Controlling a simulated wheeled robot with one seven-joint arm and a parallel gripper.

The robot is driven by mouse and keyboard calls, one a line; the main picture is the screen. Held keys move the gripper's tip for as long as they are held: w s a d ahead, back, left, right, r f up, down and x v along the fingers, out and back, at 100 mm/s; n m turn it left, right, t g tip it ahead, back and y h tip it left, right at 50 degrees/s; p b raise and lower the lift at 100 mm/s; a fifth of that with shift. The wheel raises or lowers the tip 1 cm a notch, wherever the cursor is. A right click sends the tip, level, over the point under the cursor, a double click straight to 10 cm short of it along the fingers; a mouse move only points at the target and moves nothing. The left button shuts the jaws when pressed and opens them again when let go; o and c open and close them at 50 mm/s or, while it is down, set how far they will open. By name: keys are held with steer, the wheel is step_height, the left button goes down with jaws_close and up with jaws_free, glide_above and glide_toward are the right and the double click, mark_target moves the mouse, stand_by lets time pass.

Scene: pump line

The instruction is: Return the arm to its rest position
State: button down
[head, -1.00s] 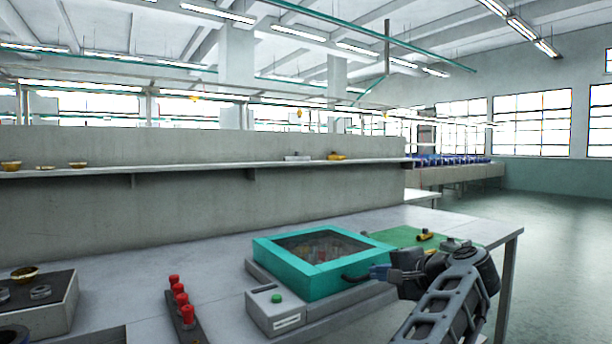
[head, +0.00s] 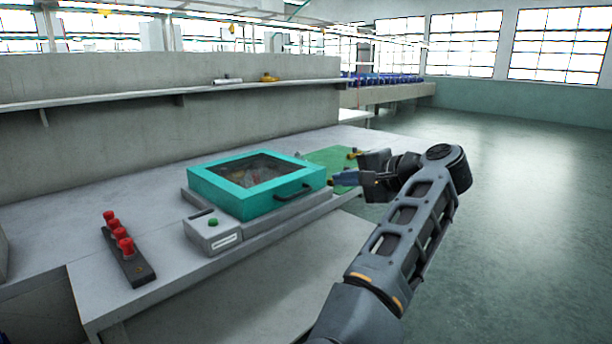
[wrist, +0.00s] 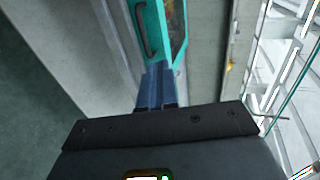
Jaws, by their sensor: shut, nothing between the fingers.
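My gripper (head: 345,178) is shut and empty, with its blue fingers together. In the head view it is in front of the right side of the teal-framed box (head: 228,198), close to its dark handle (head: 292,192). The fingers also show in the wrist view (wrist: 156,88), pointing toward the teal frame (wrist: 150,50). I cannot tell the exact gap between fingertips and box. My arm reaches up from the bottom of the head view and bends left at the wrist.
A grey control box (head: 212,235) with a green button stands before the teal box. A dark strip with red knobs (head: 128,262) lies at left. A green mat (head: 325,158) lies behind the gripper. Open floor (head: 510,220) is at right.

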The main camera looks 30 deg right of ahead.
steer(key=s+d+f+n+g+h+p, duration=0.1)
steer(key=s+d+f+n+h+p, duration=0.1)
steer(key=s+d+f+h, duration=0.3)
steer(key=s+d+f+n+h+p, duration=0.2)
steer(key=s+d+f+h, duration=0.25)
steer(key=s, duration=0.35)
steer(key=s+a+f+n+t+y+p, duration=0.1)
steer(key=s+a+f+n+y+p, duration=0.15)
steer(key=s+a+n, duration=0.7)
steer(key=s+a+f+t+y+p, duration=0.1)
steer(key=s+a+p, duration=0.3)
steer(key=s, duration=1.2)
steer(key=s+a+r, duration=0.3)
steer(key=s+a, duration=0.2)
steer(key=s, duration=0.2)
steer(key=s+a+r+y, duration=0.1)
steer(key=s+a+r, duration=0.3)
steer(key=s+a, duration=0.2)
steer(key=shift+s+a+r+n+y+p, duration=0.3)
steer(key=shift+s+n, duration=0.05)
steer(key=shift+n, duration=0.1)
